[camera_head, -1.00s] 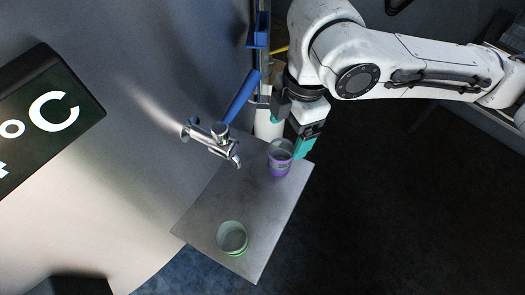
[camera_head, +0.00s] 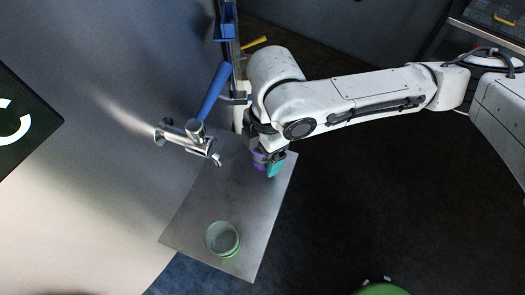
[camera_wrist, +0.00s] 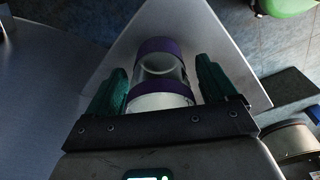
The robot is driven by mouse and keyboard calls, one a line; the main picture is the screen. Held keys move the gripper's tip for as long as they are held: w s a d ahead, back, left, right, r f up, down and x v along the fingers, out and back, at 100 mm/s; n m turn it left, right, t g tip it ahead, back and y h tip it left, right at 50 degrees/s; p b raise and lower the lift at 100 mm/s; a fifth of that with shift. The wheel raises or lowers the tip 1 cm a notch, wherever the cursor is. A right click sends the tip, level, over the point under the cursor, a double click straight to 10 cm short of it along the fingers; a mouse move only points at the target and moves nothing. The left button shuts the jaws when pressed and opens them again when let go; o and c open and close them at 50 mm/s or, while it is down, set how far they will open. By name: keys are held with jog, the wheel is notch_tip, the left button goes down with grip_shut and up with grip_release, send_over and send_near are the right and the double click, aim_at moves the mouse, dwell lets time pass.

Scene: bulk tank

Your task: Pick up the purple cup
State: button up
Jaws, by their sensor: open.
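The purple cup (camera_head: 259,160) stands on the metal shelf, mostly hidden under my gripper (camera_head: 266,165) in the head view. In the wrist view the cup (camera_wrist: 162,73) shows purple bands and a clear or pale middle. It lies between the two green fingers of my gripper (camera_wrist: 161,88). The fingers are open, one on each side of the cup, with a small gap showing on the right. Whether the left finger touches the cup I cannot tell.
A green-rimmed cup (camera_head: 222,239) stands on the near part of the shelf (camera_head: 245,205). A metal tap (camera_head: 190,137) with a blue handle (camera_head: 214,90) sticks out from the tank wall left of my gripper.

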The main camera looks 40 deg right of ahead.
jog(key=c, duration=1)
jog(key=shift+r, duration=0.15)
jog(key=shift+c, duration=0.2)
jog(key=shift+s+d+r, duration=0.1)
jog(key=shift+s+r, duration=0.05)
jog(key=shift+r, duration=0.1)
notch_tip(320, 180, up, 6)
jog(key=p, duration=0.1)
jog(key=s+d+p, duration=0.5)
jog(key=s+p, duration=0.1)
jog(key=s, duration=0.2)
jog(key=s+d+p, duration=0.5)
jog(key=s+p, duration=0.1)
jog(key=s, duration=0.2)
jog(key=shift+s+d+r+p, duration=0.15)
jog(key=shift+s+d+p, duration=0.05)
jog(key=shift+s+p, duration=0.2)
